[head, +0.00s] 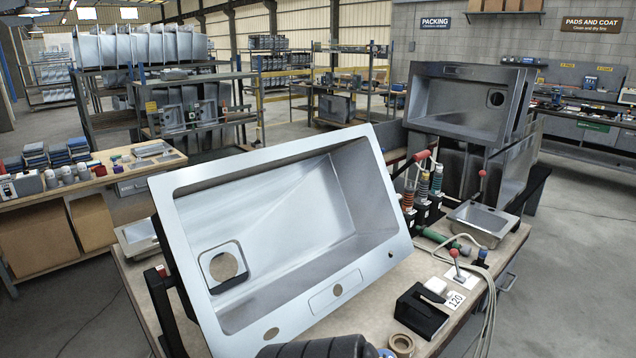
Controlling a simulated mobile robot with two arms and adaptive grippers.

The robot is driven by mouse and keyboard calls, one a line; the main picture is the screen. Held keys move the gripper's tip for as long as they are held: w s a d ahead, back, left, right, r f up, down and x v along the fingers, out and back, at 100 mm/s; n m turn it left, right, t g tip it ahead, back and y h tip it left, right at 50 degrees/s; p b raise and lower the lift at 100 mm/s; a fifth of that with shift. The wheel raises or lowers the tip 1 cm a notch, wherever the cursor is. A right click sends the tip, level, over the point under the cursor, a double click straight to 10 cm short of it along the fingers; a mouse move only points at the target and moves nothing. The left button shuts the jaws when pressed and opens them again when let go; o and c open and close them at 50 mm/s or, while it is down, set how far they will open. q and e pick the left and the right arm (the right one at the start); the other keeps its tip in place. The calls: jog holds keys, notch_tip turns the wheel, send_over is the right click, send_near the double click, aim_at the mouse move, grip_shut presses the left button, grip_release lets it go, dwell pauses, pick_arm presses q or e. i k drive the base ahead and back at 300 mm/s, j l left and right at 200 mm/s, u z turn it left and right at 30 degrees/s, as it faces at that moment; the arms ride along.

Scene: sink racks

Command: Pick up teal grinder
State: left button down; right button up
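Several upright tools stand in dark holders behind the right end of the large tilted steel sink (330,200). I cannot tell for certain which of these is the teal grinder. Neither gripper's fingers show. A dark ribbed part (318,347) at the bottom edge may be part of my arm.
The sink fills most of the bench (380,300). At its right are a small steel basin (482,223), a red-knobbed lever clamp (457,264), a cable (490,300), a black box (420,312), a "120" card (455,300) and a tape roll (401,344). Another sink (468,105) stands behind.

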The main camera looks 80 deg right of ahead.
aim_at(435, 193)
jog(key=z, duration=3.5)
jog(key=i+l+u, duration=0.1)
jog(key=i+l, duration=0.55)
